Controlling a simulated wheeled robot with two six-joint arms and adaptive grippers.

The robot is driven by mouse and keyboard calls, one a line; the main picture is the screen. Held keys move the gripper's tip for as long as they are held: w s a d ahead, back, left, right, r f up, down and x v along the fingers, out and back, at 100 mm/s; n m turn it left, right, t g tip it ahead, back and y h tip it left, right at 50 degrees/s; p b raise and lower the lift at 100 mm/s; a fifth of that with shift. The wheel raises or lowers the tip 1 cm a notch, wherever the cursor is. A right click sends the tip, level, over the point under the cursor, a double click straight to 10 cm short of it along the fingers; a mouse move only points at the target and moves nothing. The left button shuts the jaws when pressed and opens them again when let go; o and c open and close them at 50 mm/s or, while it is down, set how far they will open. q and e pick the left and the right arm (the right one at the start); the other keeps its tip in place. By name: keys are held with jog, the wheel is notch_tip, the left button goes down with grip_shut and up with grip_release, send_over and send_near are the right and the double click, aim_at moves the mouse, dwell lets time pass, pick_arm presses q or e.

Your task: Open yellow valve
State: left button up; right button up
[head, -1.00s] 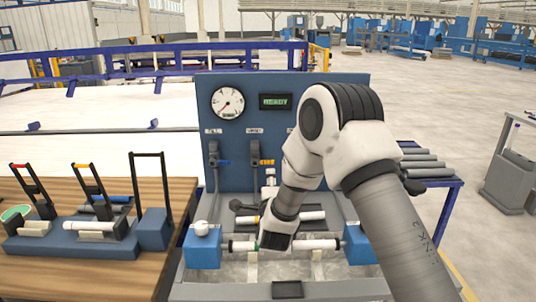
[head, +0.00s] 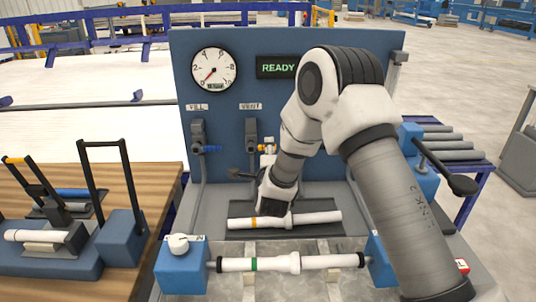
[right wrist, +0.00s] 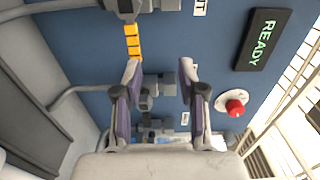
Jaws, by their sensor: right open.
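The yellow valve handle (right wrist: 132,42) runs from its grey valve body in the right wrist view. In the head view the grey valve body (head: 251,132) sits under the VENT label, and only a little yellow (head: 269,140) shows by my fingers. My right gripper (right wrist: 160,70) is open, its fingers apart and nothing held between them. The free end of the yellow handle is close to the left fingertip in that view; I cannot tell whether they touch. In the head view my right gripper (head: 268,150) is just below the handle, before the panel. My left gripper is out of view.
A blue-handled valve (head: 200,140) is left of the yellow one. The blue panel (head: 222,120) carries a gauge and READY display (head: 277,67). A red button (right wrist: 236,108) is nearby. Below lie an orange-banded pipe (head: 315,218) and a green-banded pipe (head: 238,264).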

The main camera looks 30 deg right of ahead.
aim_at(261, 147)
jog(key=w+d+f, duration=0.1)
jog(key=w, duration=0.1)
jog(key=w+d+f, duration=0.1)
jog(key=w+d, duration=0.1)
jog(key=w+d+f, duration=0.1)
jog(key=w, duration=0.2)
jog(key=shift+d+f, duration=0.15)
jog(key=shift+f, duration=0.2)
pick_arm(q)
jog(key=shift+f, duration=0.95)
pick_arm(e)
jog(key=shift+s, duration=0.15)
jog(key=shift+r, duration=0.1)
grip_shut()
